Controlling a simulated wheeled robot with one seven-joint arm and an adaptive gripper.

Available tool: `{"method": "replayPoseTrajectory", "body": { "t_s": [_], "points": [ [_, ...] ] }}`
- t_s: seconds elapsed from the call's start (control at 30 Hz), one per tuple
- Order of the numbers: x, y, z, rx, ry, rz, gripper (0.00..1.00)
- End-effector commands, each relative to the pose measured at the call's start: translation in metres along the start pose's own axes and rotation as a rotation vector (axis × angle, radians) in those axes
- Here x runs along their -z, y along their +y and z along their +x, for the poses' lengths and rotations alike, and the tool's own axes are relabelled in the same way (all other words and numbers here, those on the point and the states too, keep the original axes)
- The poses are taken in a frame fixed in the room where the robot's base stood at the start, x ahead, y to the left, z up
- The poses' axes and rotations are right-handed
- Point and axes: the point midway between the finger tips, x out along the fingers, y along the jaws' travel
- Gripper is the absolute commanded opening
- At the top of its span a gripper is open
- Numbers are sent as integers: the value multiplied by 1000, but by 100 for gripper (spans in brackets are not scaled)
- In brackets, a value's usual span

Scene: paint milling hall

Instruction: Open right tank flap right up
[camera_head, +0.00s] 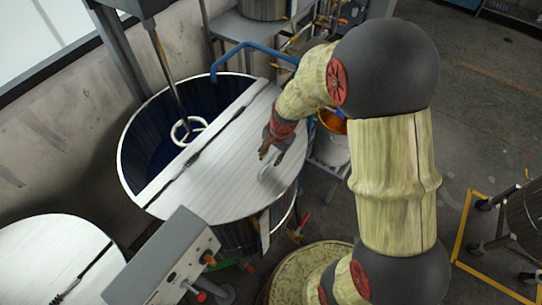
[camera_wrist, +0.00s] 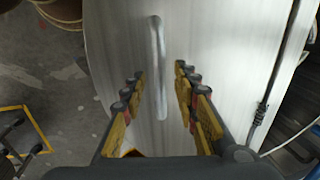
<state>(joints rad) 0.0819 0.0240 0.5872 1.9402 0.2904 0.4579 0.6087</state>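The right tank (camera_head: 124,150) is a large round metal vessel in the middle of the head view. Its left half is open and shows a dark blue inside. Its flap (camera_head: 215,185) is a pale metal half-lid, lying flat over the right half. In the wrist view the flap (camera_wrist: 225,40) fills much of the picture. A thin bar handle (camera_head: 269,174) stands on the flap near its outer edge. My gripper (camera_head: 271,153) is just above the flap by the handle. In the wrist view my gripper (camera_wrist: 159,75) is open, with the handle (camera_wrist: 157,50) between its fingers, apparently touching neither.
A mixer shaft with a white ring (camera_head: 188,129) reaches into the open half. A grey control box (camera_head: 165,262) stands in front of the tank. Another lidded tank (camera_head: 55,260) is at lower left. An orange-rimmed bucket (camera_head: 333,140) and blue pipe (camera_head: 250,47) are behind. Floor at right is mostly clear.

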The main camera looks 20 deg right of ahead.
Motion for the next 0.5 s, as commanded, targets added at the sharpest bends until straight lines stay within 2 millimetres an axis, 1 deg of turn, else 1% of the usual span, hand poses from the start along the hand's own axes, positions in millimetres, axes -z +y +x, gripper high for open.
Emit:
{"method": "replayPoseTrajectory", "body": {
  "t_s": [0.13, 0.5],
  "points": [
    [0, 0, 0, 0, 0, 0, 29],
    [0, 0, -1, 0, 0, 0, 8]
  ]
}}
